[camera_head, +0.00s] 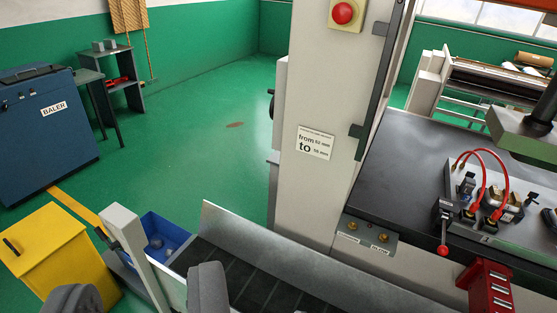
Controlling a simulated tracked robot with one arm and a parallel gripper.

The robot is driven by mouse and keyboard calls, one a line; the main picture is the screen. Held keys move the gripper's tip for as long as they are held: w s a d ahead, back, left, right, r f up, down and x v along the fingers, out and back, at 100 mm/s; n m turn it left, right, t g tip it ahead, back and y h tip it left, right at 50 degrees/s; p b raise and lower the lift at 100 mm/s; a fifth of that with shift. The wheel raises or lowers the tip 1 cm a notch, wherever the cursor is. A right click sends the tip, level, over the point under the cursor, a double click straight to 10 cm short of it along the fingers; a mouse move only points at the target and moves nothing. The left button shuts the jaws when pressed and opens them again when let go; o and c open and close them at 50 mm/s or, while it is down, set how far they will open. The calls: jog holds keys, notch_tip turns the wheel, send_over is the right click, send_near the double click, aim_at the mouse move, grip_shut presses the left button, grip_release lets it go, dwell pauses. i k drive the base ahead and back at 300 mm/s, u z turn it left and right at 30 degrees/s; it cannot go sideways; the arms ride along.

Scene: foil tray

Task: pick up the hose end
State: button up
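Two red hoses (499,165) arch over fittings on the dark machine table at the right. Their lower ends meet small fittings on the machine; I cannot make out a loose hose end. My gripper (141,294) shows at the bottom left as two grey, rounded fingers set well apart, with no object seen held between them. The fingers are cut off by the lower picture edge. The hoses are far to the right of my gripper and above it in the picture.
A pale machine column (318,190) stands mid-picture. A dark conveyor (255,282) with a metal side, a blue bin (165,238) and a yellow box (45,255) lie near my gripper. A blue baler (40,140) stands left. Green floor (190,150) is open behind.

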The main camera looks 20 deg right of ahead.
aim_at(469, 214)
jog(key=z, duration=0.55)
jog(key=i, duration=0.95)
jog(key=z, duration=1)
jog(key=i, duration=0.4)
jog(key=z, duration=0.15)
jog(key=k, duration=0.95)
jog(key=z, duration=0.2)
jog(key=i, duration=0.95)
jog(key=u, duration=0.05)
